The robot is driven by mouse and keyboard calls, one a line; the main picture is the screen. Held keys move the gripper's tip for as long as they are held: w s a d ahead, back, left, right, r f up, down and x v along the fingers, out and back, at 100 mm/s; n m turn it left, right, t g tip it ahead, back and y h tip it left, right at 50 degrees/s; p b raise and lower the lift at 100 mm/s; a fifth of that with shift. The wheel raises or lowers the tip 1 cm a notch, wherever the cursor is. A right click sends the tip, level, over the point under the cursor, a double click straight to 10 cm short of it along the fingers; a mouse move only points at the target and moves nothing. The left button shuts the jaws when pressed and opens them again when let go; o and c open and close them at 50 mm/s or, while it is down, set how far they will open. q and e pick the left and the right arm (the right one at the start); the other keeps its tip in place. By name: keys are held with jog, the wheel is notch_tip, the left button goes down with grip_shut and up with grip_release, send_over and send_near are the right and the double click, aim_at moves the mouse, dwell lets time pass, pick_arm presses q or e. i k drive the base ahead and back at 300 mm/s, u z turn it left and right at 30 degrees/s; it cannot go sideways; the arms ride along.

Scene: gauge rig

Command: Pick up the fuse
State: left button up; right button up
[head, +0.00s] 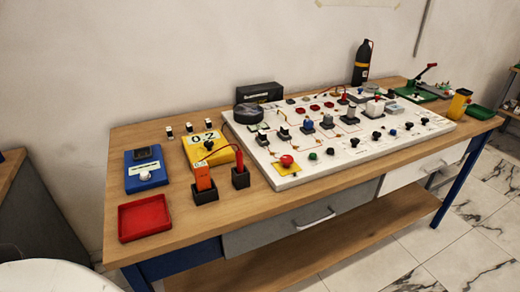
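I cannot tell for certain which thing is the fuse. Three small black and white pieces stand in a row on the wooden bench at the back left: a left piece (170,132), a middle piece (189,127) and a right piece (208,123). They are too small to identify. Neither my left nor my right gripper is in the head view.
A white panel (285,180) with many knobs and wires covers the middle of the bench (190,225). At left are a blue meter (146,175), a yellow meter (220,155), an orange block (203,178) and a red tray (144,218). A black bottle (361,65) stands behind.

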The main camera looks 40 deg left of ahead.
aim_at(284, 129)
jog(key=k, duration=0.2)
jog(key=u, duration=1.25)
